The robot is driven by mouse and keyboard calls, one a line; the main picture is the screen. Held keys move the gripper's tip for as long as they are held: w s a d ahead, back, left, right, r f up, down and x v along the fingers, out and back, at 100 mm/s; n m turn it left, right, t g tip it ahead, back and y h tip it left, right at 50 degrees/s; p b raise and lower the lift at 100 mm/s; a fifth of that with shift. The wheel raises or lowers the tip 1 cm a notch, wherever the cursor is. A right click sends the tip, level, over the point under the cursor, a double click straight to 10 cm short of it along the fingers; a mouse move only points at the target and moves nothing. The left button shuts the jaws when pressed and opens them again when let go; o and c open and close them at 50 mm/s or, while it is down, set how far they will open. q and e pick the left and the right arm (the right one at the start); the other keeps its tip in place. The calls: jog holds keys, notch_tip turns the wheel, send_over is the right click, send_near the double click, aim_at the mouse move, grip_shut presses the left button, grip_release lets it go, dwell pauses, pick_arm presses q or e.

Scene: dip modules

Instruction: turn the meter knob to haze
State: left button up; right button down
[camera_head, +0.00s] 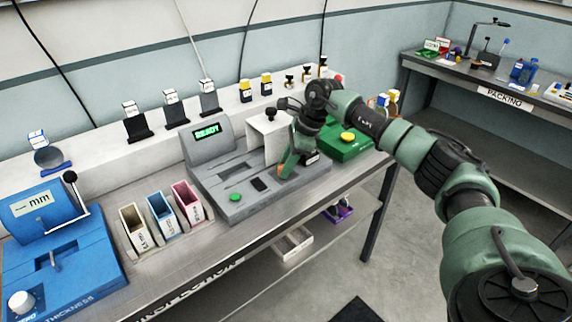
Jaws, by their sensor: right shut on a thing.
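The grey meter (220,148) stands at the middle of the bench, with a green-lit screen (207,131) reading READY. My right gripper (287,172) reaches down from the right onto the right front part of the meter. It is shut on the meter knob, which its fingers hide, so I cannot read the setting or see any haze mark. A white upright block (264,138) with a black top stands on the meter behind the gripper. My left gripper is not in view.
A green box (345,143) with a yellow knob sits right of my gripper. Three coloured bins (160,213) stand left of the meter, then a blue thickness gauge (75,265). Small labelled items line the rear ledge. A packing bench (480,92) is at the far right.

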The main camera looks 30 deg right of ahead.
jog(key=shift+r, duration=0.1)
jog(key=m+t+h, duration=0.1)
jog(key=m, duration=0.2)
jog(key=shift+m, duration=0.4)
jog(key=m, duration=0.1)
jog(key=m+h, duration=0.1)
jog(key=m, duration=0.1)
jog(key=shift+a+m+t, duration=0.2)
jog(key=shift+m+t, duration=0.1)
jog(key=m+h+b, duration=0.1)
jog(key=m, duration=0.1)
jog(key=m+h+b, duration=0.1)
jog(key=m, duration=0.2)
jog(key=shift+a+m+h, duration=0.2)
jog(key=shift+m+h, duration=0.1)
jog(key=m, duration=0.2)
jog(key=m+h+b, duration=0.1)
jog(key=m, duration=0.1)
jog(key=shift+m+h+b, duration=0.3)
jog(key=shift+r+g, duration=0.1)
jog(key=shift+g, duration=0.3)
jog(key=c, duration=1.1)
grip_release()
